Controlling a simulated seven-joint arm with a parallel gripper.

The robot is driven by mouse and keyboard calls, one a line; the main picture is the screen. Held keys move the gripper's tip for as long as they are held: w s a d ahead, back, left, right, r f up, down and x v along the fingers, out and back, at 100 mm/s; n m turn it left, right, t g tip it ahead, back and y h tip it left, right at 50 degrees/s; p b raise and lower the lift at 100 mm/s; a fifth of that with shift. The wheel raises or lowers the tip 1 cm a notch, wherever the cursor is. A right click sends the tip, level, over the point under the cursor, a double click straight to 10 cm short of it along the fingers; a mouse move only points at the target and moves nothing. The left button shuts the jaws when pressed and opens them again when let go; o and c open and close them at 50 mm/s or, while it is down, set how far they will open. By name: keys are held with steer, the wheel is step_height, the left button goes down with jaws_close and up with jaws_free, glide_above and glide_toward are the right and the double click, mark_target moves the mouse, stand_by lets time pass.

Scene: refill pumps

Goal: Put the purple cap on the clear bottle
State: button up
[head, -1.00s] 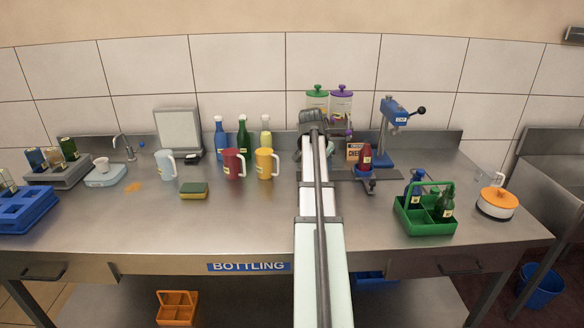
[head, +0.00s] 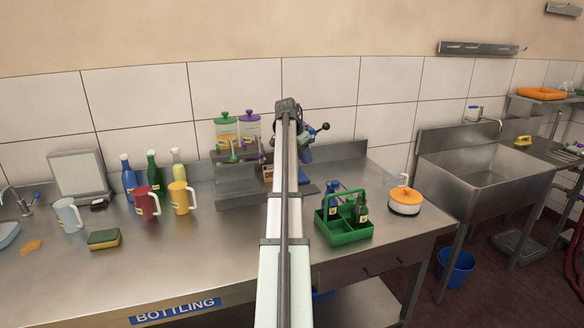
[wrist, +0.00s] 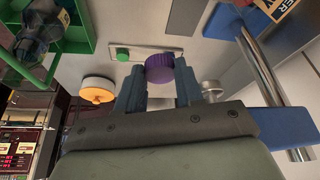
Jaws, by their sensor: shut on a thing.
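My gripper (wrist: 159,86) is shut on the purple cap (wrist: 159,68), which shows between its two fingertips in the wrist view. In the head view my arm covers the middle of the bench, and the gripper and cap are hidden behind it. I cannot pick out the clear bottle for sure in either view. The blue press (head: 318,131) stands at the back, partly covered by my arm; the place under it is hidden.
A green carrier (head: 345,232) with bottles stands right of my arm, beside an orange-lidded pot (head: 405,197). Left are a yellow mug (head: 181,197), a red mug (head: 145,203) and several bottles. Lidded jars (head: 249,127) stand behind.

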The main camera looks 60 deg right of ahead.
steer(key=shift+w+r, duration=0.15)
steer(key=shift+w, duration=5.2)
steer(key=shift+f, duration=0.5)
steer(key=shift+f, duration=0.5)
steer(key=o, duration=0.9)
steer(key=shift+r, duration=0.1)
steer(key=shift+r, duration=3.4)
